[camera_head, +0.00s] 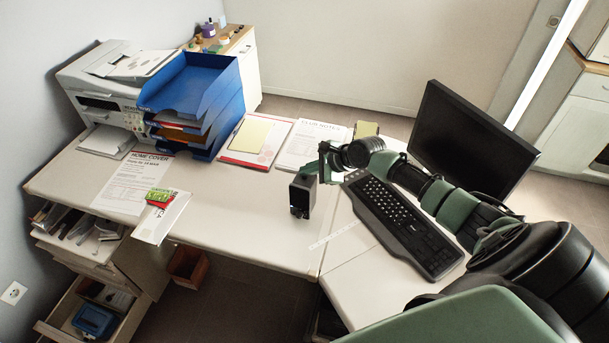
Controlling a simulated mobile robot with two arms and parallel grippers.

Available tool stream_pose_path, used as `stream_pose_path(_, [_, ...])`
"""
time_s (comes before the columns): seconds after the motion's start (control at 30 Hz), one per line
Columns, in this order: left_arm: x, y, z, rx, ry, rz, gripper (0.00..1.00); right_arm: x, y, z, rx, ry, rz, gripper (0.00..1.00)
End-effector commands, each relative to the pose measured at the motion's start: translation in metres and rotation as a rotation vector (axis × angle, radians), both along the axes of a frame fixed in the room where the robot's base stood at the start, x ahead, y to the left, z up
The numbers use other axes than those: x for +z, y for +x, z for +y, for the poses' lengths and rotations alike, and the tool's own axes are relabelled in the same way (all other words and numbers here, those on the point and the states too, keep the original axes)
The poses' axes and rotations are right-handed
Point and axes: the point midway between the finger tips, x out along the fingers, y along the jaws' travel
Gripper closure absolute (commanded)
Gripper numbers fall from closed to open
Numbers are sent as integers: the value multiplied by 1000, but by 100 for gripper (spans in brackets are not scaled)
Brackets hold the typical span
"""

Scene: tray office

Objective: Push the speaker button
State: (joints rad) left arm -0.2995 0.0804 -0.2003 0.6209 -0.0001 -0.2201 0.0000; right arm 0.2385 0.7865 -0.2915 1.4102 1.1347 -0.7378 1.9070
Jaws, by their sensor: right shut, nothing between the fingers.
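The speaker (301,197) is a small black box standing upright near the middle of the desk, left of the keyboard. A small bluish light shows low on its front face. My right arm comes in from the lower right and reaches over the keyboard. My right gripper (316,168) is shut and empty, at the top of the speaker. I cannot tell whether the fingertips touch it. The speaker's button is too small to make out. My left gripper is not in view.
A black keyboard (402,228) and a monitor (467,143) stand right of the speaker. Blue stacked trays (205,95) and a printer (100,90) are at the back left. Papers (312,146) lie behind the speaker. The desk (240,215) left of the speaker is clear.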

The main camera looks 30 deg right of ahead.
Motion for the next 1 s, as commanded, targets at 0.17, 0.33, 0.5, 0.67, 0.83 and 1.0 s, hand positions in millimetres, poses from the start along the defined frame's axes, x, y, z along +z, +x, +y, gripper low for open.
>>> stream_pose_path(0.17, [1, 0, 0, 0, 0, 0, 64, -2, 0, 0, 0, 0, 0, 100])
stream_pose_path(0.33, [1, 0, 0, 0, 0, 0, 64, -2, 0, 0, 0, 0, 0, 100])
stream_pose_path(0.5, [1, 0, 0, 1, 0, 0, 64, -3, 0, 0, 1, 1, 0, 100])
stream_pose_path(0.67, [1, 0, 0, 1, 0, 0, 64, -5, 0, 0, 0, 1, 0, 100])
stream_pose_path(0.83, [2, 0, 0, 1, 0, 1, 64, -5, 0, 0, 0, 0, 0, 100])
stream_pose_path(1.0, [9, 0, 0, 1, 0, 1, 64, 1, 0, 0, -1, 1, 0, 100])
